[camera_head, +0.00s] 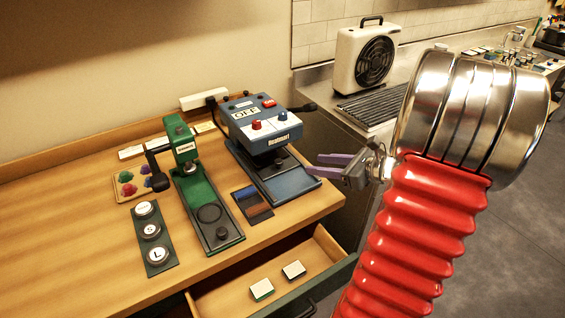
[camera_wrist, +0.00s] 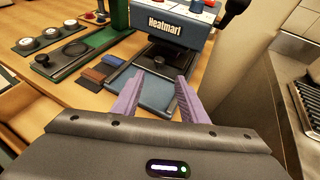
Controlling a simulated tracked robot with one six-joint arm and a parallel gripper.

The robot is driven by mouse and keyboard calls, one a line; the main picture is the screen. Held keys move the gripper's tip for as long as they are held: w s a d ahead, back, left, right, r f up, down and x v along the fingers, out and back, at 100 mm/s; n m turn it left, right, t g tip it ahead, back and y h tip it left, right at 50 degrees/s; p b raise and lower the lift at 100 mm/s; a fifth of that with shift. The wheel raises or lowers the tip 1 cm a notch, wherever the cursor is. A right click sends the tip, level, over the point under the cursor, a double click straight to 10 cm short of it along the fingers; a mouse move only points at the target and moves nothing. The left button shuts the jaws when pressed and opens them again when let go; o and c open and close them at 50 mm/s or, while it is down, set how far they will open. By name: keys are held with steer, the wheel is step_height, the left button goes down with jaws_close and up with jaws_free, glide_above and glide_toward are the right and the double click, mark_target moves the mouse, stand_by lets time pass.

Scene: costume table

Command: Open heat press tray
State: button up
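The heat press (camera_head: 264,127) stands at the right end of the wooden table, with a blue and white head marked "Heatmart" and a display reading "OFF". Its tray (camera_head: 292,183) is a dark-framed blue-grey plate, showing in front of and below the head. In the wrist view the heat press (camera_wrist: 172,28) is straight ahead and the tray (camera_wrist: 155,93) lies partly between my fingers. My gripper (camera_head: 312,165) has two purple fingers, parted and empty, just right of the tray. In the wrist view my gripper (camera_wrist: 160,82) points at the press; contact with the tray cannot be told.
A drawer (camera_head: 225,297) below is open and holds two small blocks. A dark lever (camera_head: 303,108) juts from the heat press's right side. A heater (camera_head: 366,60) stands behind right.

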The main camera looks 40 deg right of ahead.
mark_target(280, 161)
steer(key=x, duration=1.4)
steer(key=shift+s, duration=0.1)
jaws_close()
stand_by(0.5)
